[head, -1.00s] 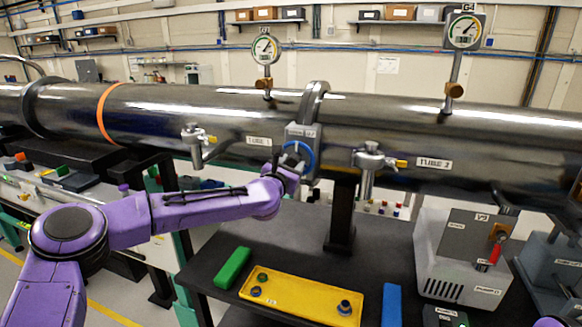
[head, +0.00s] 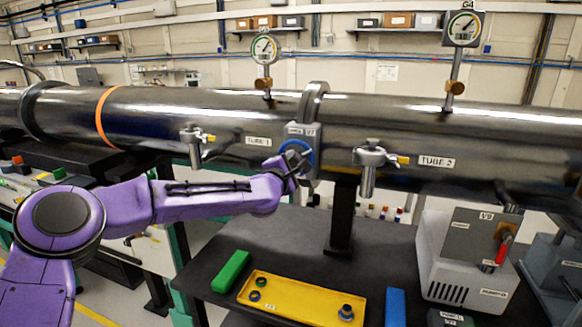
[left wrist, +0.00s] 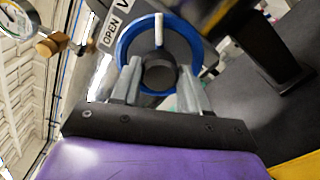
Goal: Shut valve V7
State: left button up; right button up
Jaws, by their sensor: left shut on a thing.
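Valve V7 has a blue handwheel (head: 311,155) on a grey block at the flange between the two tubes. The handwheel also shows in the left wrist view (left wrist: 125,50), with a dark round hub, a white bar at its top and an OPEN label (left wrist: 113,33) beside it. My left gripper (head: 294,159) is at the front of the wheel and hides part of it. In the left wrist view its two fingers (left wrist: 158,82) are on either side of the hub, shut on it. My right gripper is not in view.
The steel tube (head: 230,115) runs across behind the valve. Capped ports (head: 369,168) stick out on both sides. Below, the dark bench holds a yellow tray (head: 300,298), a green block (head: 231,271) and a blue block (head: 395,306). A pump box (head: 455,265) stands at the right.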

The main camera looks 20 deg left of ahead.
pick_arm(q)
jog(key=m, duration=0.6)
jog(key=shift+f+m, duration=0.1)
jog(key=shift+m, duration=0.2)
jog(key=m, duration=0.6)
jog(key=shift+f, duration=0.1)
jog(key=m, duration=0.6)
jog(key=shift+f+m+b, duration=0.1)
jog(key=shift+m+b, duration=0.3)
jog(key=m+b, duration=0.1)
jog(key=m, duration=0.4)
jog(key=shift+a, duration=0.1)
jog(key=shift+m, duration=0.4)
jog(key=o, duration=1)
jog(key=shift+o, duration=0.2)
jog(key=shift+s, duration=0.1)
